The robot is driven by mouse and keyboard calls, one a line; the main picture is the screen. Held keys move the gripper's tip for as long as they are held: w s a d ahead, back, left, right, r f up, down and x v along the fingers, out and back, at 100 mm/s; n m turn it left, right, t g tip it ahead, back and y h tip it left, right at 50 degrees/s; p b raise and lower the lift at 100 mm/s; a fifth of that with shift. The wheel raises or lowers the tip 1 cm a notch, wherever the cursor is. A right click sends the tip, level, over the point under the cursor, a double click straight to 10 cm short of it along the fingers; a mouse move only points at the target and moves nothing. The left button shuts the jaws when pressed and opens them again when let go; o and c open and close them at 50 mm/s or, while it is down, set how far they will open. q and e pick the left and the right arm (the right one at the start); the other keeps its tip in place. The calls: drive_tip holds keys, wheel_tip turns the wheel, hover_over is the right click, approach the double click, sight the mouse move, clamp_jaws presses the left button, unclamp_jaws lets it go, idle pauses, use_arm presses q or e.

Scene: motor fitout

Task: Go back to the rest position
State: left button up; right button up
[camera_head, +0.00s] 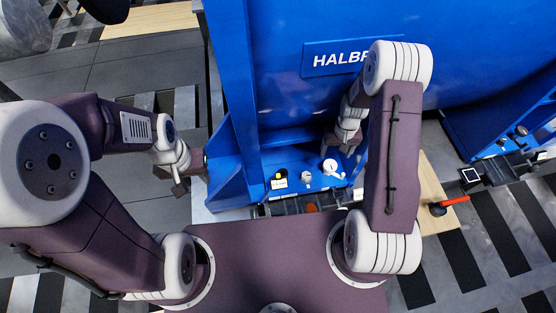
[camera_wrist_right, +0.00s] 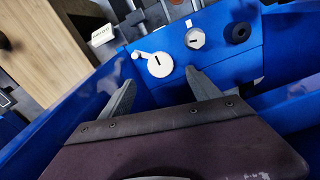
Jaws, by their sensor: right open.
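My right gripper (camera_head: 345,142) reaches down in front of the blue machine; its fingertips are hard to make out in the head view. In the right wrist view this gripper (camera_wrist_right: 162,90) has its two fingers spread wide with nothing between them. Beyond the fingers is a blue panel with a white disc with a small lever (camera_wrist_right: 160,65), a pale slotted knob (camera_wrist_right: 195,39) and a black ring (camera_wrist_right: 238,32). My left gripper (camera_head: 182,186) hangs at the left, beside the blue machine's side plate; its jaws are too small to read.
The big blue machine (camera_head: 470,60) fills the back, with a lettered blue sign (camera_head: 325,60). A wooden top (camera_head: 432,180) at right carries a red-handled tool (camera_head: 450,202). Blue walls flank the right gripper closely. Striped floor (camera_head: 490,235) is open at the lower right.

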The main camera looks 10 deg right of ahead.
drive_tip(key=s+a+r+n+t, duration=0.1)
drive_tip(key=s+a+r, duration=0.3)
drive_tip(key=s+r, duration=0.3)
drive_tip(key=s+a+r, duration=0.3)
drive_tip(key=s+r, duration=0.2)
drive_tip(key=r, duration=0.4)
wheel_tip(320, 180, up, 21)
drive_tip(key=p, duration=2.1)
drive_tip(key=shift+s+a+r, duration=0.15)
drive_tip(key=shift+s+a, duration=0.2)
drive_tip(key=shift+s, duration=0.05)
